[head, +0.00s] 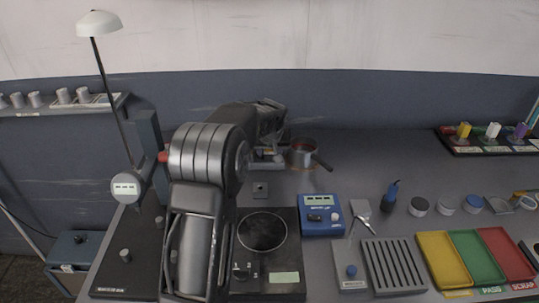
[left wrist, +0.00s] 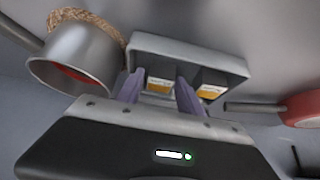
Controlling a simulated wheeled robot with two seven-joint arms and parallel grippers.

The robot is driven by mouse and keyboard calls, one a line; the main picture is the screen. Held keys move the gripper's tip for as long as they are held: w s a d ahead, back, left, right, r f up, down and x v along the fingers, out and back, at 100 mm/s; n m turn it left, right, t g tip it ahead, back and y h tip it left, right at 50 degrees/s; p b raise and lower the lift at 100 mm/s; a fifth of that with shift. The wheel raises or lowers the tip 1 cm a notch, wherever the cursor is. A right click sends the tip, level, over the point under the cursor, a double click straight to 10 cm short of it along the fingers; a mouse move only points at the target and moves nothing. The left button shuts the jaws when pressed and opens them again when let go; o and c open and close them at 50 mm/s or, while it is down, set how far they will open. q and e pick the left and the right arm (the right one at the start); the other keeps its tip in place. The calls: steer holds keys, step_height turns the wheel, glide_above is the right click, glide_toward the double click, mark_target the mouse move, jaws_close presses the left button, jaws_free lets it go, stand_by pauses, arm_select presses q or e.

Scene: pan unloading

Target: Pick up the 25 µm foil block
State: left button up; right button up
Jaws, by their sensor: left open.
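Two small blocks with yellow-and-white labels sit in a grey open box (left wrist: 190,52) in the left wrist view. One labelled block (left wrist: 158,84) shows between my fingers, and the other labelled block (left wrist: 212,90) is to the right of them. The label print is too small to read, so I cannot tell which is the 25 µm foil block. My left gripper (left wrist: 157,93) is open, its two purple fingers at the box opening; contact with the block cannot be told. In the head view my left arm largely hides the box. My right gripper is not in view.
A metal pan (left wrist: 75,60) is left of the box and a reddish pan (left wrist: 303,108) right of it; a copper pan (head: 303,154) shows in the head view. A hotplate (head: 263,232), blue device (head: 320,215), slotted rack (head: 394,266) and coloured trays (head: 477,256) stand nearer.

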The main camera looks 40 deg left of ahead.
mark_target(270, 153)
arm_select(q)
jaws_close()
stand_by(0.3)
steer(key=shift+r, duration=0.2)
steer(key=shift+s+d+r+b, duration=0.1)
steer(key=shift+d+r+b, duration=0.05)
steer(key=shift+b, duration=0.25)
step_height(270, 153, up, 6)
steer(key=shift+f+b, duration=0.1)
steer(key=shift+b, duration=0.25)
steer(key=s+d+b, duration=0.6)
steer(key=s+d, duration=0.6)
steer(key=s, duration=0.3)
steer(key=shift+s+r, duration=0.3)
steer(key=shift+s, duration=0.05)
